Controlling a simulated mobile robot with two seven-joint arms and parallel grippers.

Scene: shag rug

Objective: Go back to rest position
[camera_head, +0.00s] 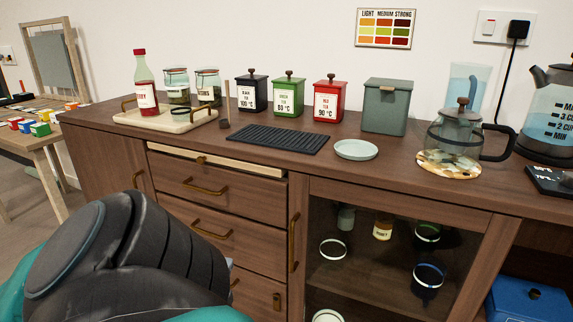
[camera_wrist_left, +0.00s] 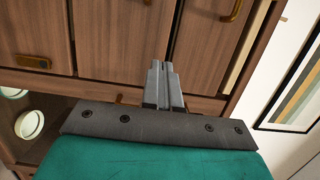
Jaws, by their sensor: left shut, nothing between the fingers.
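My left arm (camera_head: 120,260) comes in from the lower left of the head view, in front of the drawers of the wooden cabinet (camera_head: 270,190). Its fingers are hidden in that view. In the left wrist view my left gripper (camera_wrist_left: 164,68) is shut and empty, with its two grey fingers together. It points at the wooden cabinet fronts (camera_wrist_left: 110,35) and seems apart from them. My right gripper is in neither view.
The top drawer (camera_head: 215,160) stands slightly open. On the cabinet top are a tray (camera_head: 150,121), canisters (camera_head: 288,95), a dark mat (camera_head: 268,138), a pale dish (camera_head: 356,149) and a glass teapot (camera_head: 455,135). A small table (camera_head: 50,140) stands at left.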

